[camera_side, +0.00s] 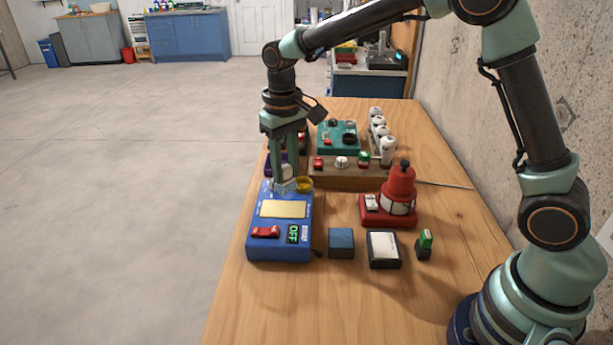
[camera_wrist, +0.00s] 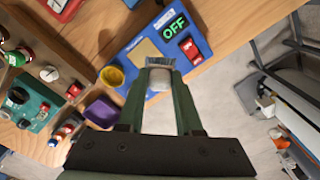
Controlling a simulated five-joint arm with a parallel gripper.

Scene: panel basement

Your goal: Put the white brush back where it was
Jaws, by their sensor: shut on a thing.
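My gripper (camera_side: 286,165) reaches down over the far end of the blue box (camera_side: 278,244). It is shut on the white brush (camera_wrist: 158,82), which sits between the fingers in the wrist view. The brush has a pale body and a grey end pointing towards the blue box. In the side view the fingers partly hide the brush, and I cannot tell whether it touches the box. A yellow cup (camera_side: 303,184) stands beside it at the box's far end, and a purple container (camera_wrist: 102,111) is close by. The box has a red switch (camera_side: 265,231) and a display reading OFF.
A red device with a lantern-like top (camera_side: 400,190) stands to the right. A wooden panel (camera_side: 348,180) with several knobs and a teal unit (camera_side: 337,134) lies behind. A small blue block (camera_side: 341,242) and a dark box (camera_side: 384,249) sit in front. The near tabletop is clear.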

